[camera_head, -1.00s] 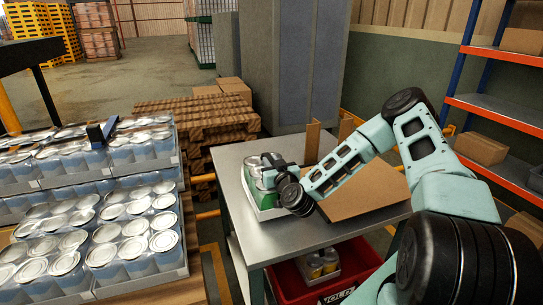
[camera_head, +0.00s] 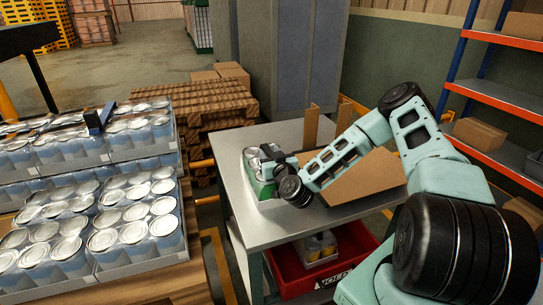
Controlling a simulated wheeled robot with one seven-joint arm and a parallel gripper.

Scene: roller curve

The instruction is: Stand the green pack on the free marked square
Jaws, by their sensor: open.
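The green pack (camera_head: 260,188) is a pale tray of cans with green sides. It stands upright at the left end of the grey metal table (camera_head: 262,228). My gripper (camera_head: 266,172) is at the pack, open, with its wrist just to the right of it. The gripper and wrist hide part of the pack, and I cannot tell whether the fingers touch it. I cannot make out a free marked square in this view.
Grey trays of blue cans (camera_head: 135,225) fill the left, with a dark blue bracket (camera_head: 98,120) among them. A cardboard sheet (camera_head: 368,178) lies behind my forearm. A red bin (camera_head: 335,262) holding a small can pack sits below. Orange-and-blue shelving (camera_head: 500,95) stands right.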

